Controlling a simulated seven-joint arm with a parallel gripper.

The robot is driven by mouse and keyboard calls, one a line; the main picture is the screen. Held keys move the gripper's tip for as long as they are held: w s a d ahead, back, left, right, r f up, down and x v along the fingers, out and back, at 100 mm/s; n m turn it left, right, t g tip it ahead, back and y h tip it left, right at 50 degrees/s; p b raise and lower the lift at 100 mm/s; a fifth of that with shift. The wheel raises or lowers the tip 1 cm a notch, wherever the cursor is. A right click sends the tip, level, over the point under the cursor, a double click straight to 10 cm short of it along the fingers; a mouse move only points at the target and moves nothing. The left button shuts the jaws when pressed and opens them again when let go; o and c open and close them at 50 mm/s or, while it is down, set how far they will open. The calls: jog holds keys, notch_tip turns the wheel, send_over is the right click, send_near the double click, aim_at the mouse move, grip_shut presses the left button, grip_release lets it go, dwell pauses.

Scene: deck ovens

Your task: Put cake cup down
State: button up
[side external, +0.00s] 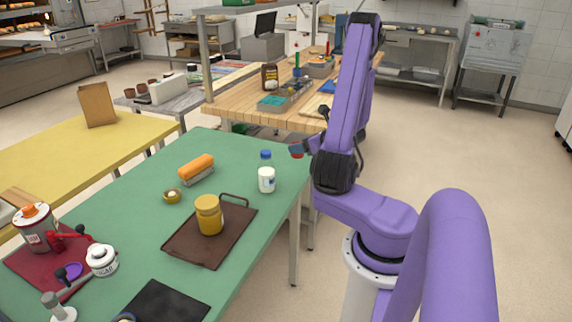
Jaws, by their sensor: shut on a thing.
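My gripper (301,148) is at the far right edge of the green table, beyond the blue-capped bottle. It is shut on a small reddish thing (295,153), which looks like the cake cup and is mostly hidden by the gripper. It is held in the air, apart from the bottle. Its exact height over the table edge cannot be told. Several brown cups (141,87) stand on a grey table at the back left.
A wooden bench (243,103) stands behind. The green table's far left is clear.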

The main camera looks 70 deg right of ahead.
jog(key=w+d+f, duration=0.8)
jog(key=d+f, duration=0.1)
jog(key=shift+w+d, duration=0.2)
jog(key=shift+w, duration=0.2)
jog(key=shift+w+f, duration=0.1)
jog(key=shift+f, duration=0.1)
jog(key=shift+w+d+f, duration=0.1)
jog(key=shift+d+f, duration=0.1)
jog(key=shift+f, duration=1.5)
jog(key=shift+f, duration=0.15)
jog(key=o, duration=1)
